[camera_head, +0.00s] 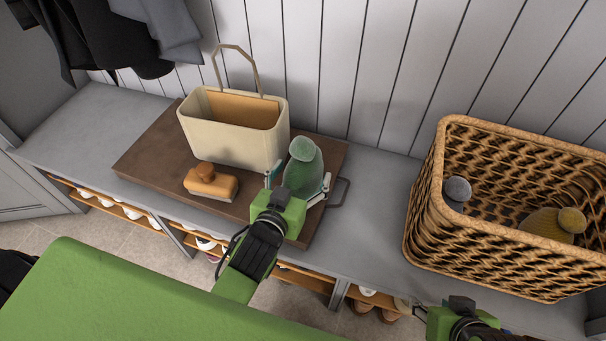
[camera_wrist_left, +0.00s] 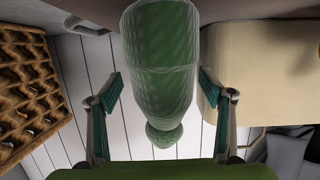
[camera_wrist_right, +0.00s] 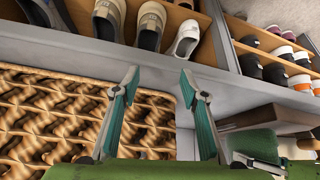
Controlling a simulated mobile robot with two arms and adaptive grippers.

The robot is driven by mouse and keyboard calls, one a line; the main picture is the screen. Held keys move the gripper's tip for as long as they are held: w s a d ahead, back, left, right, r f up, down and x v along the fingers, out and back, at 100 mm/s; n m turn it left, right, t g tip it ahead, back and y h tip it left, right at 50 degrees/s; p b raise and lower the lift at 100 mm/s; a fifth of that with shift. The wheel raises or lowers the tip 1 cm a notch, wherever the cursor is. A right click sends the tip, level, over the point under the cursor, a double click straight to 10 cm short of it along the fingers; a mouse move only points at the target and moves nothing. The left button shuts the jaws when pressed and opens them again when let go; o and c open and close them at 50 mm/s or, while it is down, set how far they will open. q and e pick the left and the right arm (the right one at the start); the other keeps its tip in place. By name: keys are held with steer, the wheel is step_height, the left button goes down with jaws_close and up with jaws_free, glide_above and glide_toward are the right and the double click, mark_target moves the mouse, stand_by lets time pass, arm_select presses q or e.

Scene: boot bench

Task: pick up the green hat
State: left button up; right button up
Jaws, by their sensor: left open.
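The green hat (camera_head: 301,172), a knitted cap with a pompom, stands on the brown board (camera_head: 150,157) on the bench. My left gripper (camera_head: 297,188) is open, with its fingers on either side of the hat. In the left wrist view the hat (camera_wrist_left: 160,70) sits between the two fingers of the left gripper (camera_wrist_left: 160,95), with a visible gap on each side. My right gripper (camera_wrist_right: 158,85) is open and empty, low in front of the bench near the basket; in the head view only part of it shows at the bottom edge.
A cream bag (camera_head: 225,140) with a raised handle stands left of the hat. A brush (camera_head: 210,183) with an orange-brown top lies in front of it. A wicker basket (camera_head: 427,205) on the right holds a grey hat (camera_head: 457,190) and a yellow hat (camera_head: 550,225). Shoes (camera_wrist_right: 150,25) fill shelves below.

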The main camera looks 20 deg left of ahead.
arm_select(q)
steer(key=shift+x, duration=0.9)
arm_select(e)
steer(key=shift+w+a+r+t, duration=0.25)
steer(key=shift+w+t, duration=0.1)
steer(key=shift+w, duration=0.3)
steer(key=shift+w+a+r+t, duration=0.15)
steer(key=shift+w+r+t, duration=0.15)
steer(key=shift+w, duration=0.3)
arm_select(q)
steer(key=c, duration=1.2)
steer(key=shift+c, duration=0.2)
steer(key=shift+r, duration=0.15)
arm_select(e)
steer(key=shift+s, duration=0.15)
